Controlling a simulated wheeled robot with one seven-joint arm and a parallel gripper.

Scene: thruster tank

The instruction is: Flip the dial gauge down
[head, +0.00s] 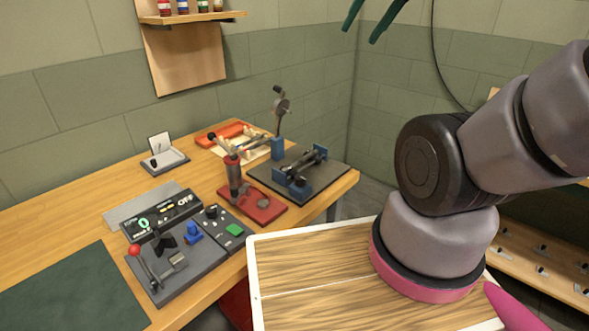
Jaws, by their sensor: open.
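The dial gauge (282,105) is a small round dark disc on a thin upright post, with a black part tilted above it. The post rises from a blue block (277,148) at the back left of a dark plate (327,173). The gauge stands raised above a dark shaft (308,170) that lies in blue supports on the plate. Its face is too small to read. My gripper (360,34) shows only as two teal fingers at the top edge, spread apart and empty. They appear up and to the right of the gauge, not touching it; the rest is out of frame.
A red-based stand (262,205) with a grey cylinder is left of the plate. A control panel (170,245) with a red-knobbed lever is nearer. An orange tray (228,133) and a small card holder (164,160) sit behind. My arm fills the right side.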

